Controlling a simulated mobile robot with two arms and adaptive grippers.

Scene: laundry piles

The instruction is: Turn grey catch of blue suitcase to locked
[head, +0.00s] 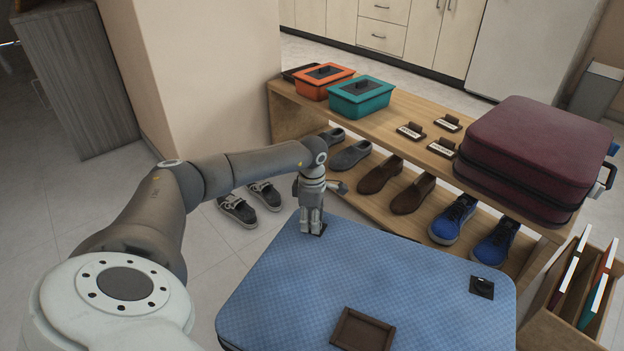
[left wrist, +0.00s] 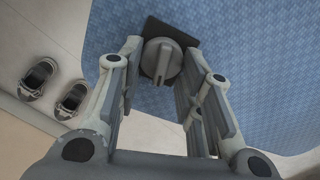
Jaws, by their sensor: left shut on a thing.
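The blue suitcase (head: 385,275) lies flat in the foreground, its lid up. The grey catch (left wrist: 161,62) is a round knob with a raised ridge on a dark square plate (left wrist: 178,33) near the suitcase's edge. In the left wrist view its ridge runs roughly up and down the picture. My left gripper (head: 312,228) points down at the suitcase's far left corner, and its fingers are shut on the grey catch from both sides. In the head view the gripper hides most of this catch. My right gripper is out of view.
A black catch (head: 482,287) sits at the suitcase's right corner, and a brown frame (head: 362,329) near its front. Behind stands a wooden bench (head: 400,108) with boxes, shoes and a maroon suitcase (head: 535,150). Grey shoes (head: 250,205) stand on the floor at left.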

